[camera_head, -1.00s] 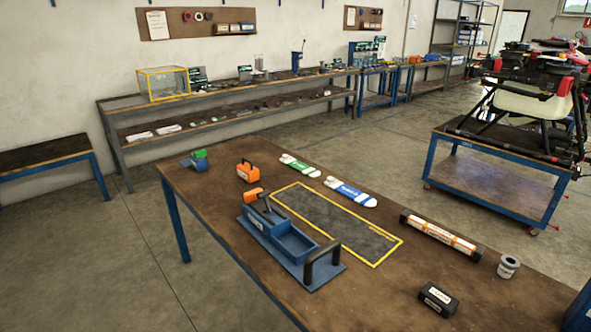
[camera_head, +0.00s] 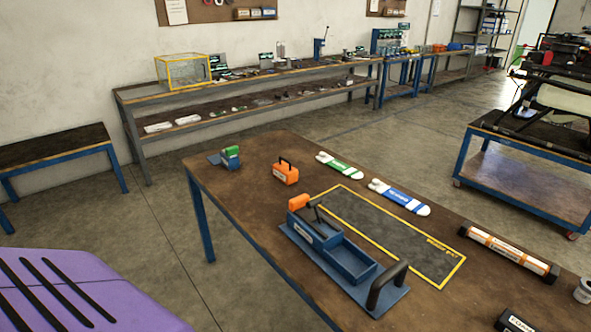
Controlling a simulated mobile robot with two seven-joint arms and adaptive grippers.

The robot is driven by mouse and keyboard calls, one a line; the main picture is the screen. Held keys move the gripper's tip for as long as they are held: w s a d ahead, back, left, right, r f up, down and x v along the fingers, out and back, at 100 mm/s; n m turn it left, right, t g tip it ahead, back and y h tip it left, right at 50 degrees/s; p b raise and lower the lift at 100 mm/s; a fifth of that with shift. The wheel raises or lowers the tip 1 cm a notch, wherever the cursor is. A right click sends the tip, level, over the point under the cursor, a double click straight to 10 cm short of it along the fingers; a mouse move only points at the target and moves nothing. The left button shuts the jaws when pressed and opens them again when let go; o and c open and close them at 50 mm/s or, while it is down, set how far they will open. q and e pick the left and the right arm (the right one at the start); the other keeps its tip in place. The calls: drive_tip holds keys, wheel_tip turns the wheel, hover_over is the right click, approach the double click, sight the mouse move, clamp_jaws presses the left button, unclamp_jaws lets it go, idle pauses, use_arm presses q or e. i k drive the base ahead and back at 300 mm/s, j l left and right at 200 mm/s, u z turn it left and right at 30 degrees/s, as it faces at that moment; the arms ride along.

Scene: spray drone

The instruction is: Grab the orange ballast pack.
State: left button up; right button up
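The orange ballast pack (camera_head: 286,173) is a small orange block with a black handle on top. It stands upright on the brown worktable (camera_head: 253,208), near its far left part, behind the blue fixture. A blue fixture (camera_head: 345,254) with a tray, a black handle and an orange-topped lever (camera_head: 299,202) stands in front of it. Neither of my grippers shows in the head view. A purple part with black slots, probably mine, fills the lower left corner, apart from the table.
A green-topped blue device (camera_head: 230,157) stands left of the pack. Green (camera_head: 340,166) and blue (camera_head: 399,197) white-ended packets lie right of it. A yellow-outlined mat (camera_head: 386,232), an orange-banded tube (camera_head: 507,252) and a black block (camera_head: 515,322) lie farther right.

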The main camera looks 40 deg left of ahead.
sight(287, 175)
drive_tip(key=j+z, duration=0.3)
drive_tip(key=j, duration=1.9)
drive_tip(key=k+j+z, duration=0.1)
drive_tip(key=j, duration=0.95)
